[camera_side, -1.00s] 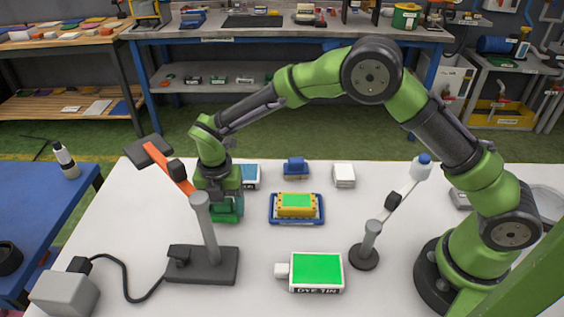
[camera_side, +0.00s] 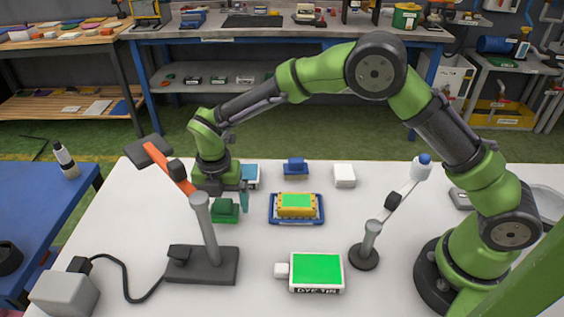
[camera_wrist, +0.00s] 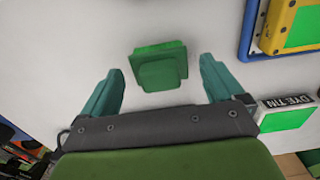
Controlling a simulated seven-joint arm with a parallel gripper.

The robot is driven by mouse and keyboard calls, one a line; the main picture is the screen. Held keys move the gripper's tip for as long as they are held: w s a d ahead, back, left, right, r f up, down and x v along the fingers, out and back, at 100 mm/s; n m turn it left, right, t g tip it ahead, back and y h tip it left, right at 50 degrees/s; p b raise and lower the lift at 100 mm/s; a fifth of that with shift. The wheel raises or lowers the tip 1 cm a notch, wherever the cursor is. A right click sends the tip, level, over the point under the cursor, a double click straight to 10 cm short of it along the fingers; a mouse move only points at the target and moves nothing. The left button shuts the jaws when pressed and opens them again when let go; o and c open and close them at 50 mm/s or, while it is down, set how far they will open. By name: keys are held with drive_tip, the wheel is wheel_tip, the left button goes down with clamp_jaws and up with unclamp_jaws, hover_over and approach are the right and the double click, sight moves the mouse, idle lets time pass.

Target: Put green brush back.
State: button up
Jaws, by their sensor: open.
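The green brush (camera_side: 225,211), a green block with a raised grip, rests on the white table behind the dark stand with the orange arm. It also shows in the wrist view (camera_wrist: 159,67), ahead of the fingertips and between their lines. My gripper (camera_side: 228,200) is open and empty just above and behind the brush, with its teal fingers spread. In the wrist view my gripper (camera_wrist: 158,80) has one finger on each side of the brush, apart from it.
The yellow block with a green top sits in a blue tray (camera_side: 272,220). The dye tin (camera_side: 316,272) has a green top. A blue brush (camera_side: 296,168) and a white block (camera_side: 344,175) stand behind. The orange-armed stand (camera_side: 206,262) and a lamp-like stand (camera_side: 369,250) rise from the table.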

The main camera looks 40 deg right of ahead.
sight(222, 202)
drive_tip(key=s+d+r+m+t+y, duration=0.1)
drive_tip(key=s+d+r+m, duration=0.2)
drive_tip(key=r, duration=0.6)
drive_tip(key=s+d+r+m+t, duration=0.1)
drive_tip(key=d+r+m, duration=0.25)
drive_tip(key=r, duration=0.65)
drive_tip(key=s+d+r+m+t, duration=0.1)
drive_tip(key=s+d+m+t, duration=0.1)
drive_tip(key=s+d+m, duration=0.4)
drive_tip(key=s+d+r+m+t+y, duration=0.1)
drive_tip(key=s+d+r+m+t, duration=0.1)
drive_tip(key=s+d+m, duration=0.5)
drive_tip(key=shift+s+m+t, duration=0.7)
drive_tip(key=shift+s+m, duration=2)
drive_tip(key=shift+m, duration=3.15)
